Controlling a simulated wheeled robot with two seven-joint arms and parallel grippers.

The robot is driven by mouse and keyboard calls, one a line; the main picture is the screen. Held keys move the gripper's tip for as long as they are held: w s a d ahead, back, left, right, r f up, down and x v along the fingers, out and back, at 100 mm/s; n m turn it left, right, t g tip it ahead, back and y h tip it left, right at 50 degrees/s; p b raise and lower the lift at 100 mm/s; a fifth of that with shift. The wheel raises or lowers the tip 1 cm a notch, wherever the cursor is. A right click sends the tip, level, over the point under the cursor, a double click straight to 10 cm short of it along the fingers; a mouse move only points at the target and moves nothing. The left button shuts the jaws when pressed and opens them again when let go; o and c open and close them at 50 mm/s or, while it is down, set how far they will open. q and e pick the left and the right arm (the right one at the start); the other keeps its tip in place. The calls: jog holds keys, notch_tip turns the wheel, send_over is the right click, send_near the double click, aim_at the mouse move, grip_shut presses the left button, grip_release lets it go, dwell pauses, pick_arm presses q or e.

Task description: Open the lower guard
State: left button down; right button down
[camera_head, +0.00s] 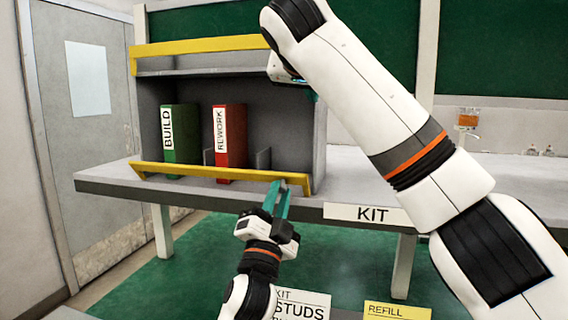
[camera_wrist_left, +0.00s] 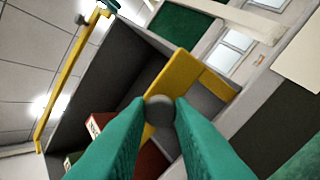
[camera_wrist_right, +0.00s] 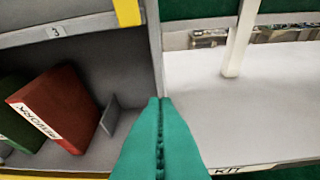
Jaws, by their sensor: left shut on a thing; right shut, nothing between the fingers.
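The lower guard (camera_head: 210,172) is a yellow bar across the front of the cabinet's lower compartment, low down near the shelf floor. My left gripper (camera_head: 281,188) is at the bar's right part. In the left wrist view its teal fingers are shut on a round grey knob (camera_wrist_left: 160,112) in front of the yellow guard (camera_wrist_left: 203,78). My right gripper is shut and empty in the right wrist view (camera_wrist_right: 160,105), in front of the cabinet's right side wall. In the head view its fingers are mostly hidden behind my right arm.
A green BUILD binder (camera_head: 181,133) and a red REWORK binder (camera_head: 230,135) stand in the lower compartment. The yellow upper guard (camera_head: 200,46) spans the cabinet's top.

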aim_at(284, 174)
jog(key=s+a+f+g, duration=0.2)
jog(key=s+a+f, duration=0.1)
jog(key=a+f, duration=0.25)
jog(key=shift+n, duration=0.4)
jog(key=shift+w+d+f, duration=0.1)
jog(key=shift+w+f, duration=0.7)
jog(key=shift+f, duration=0.55)
jog(key=shift+w+d+f, duration=0.1)
jog(key=shift+w+f, duration=0.7)
jog(key=shift+f, duration=0.55)
jog(key=shift+w+f, duration=0.8)
jog(key=shift+f, duration=0.55)
jog(key=shift+f, duration=0.1)
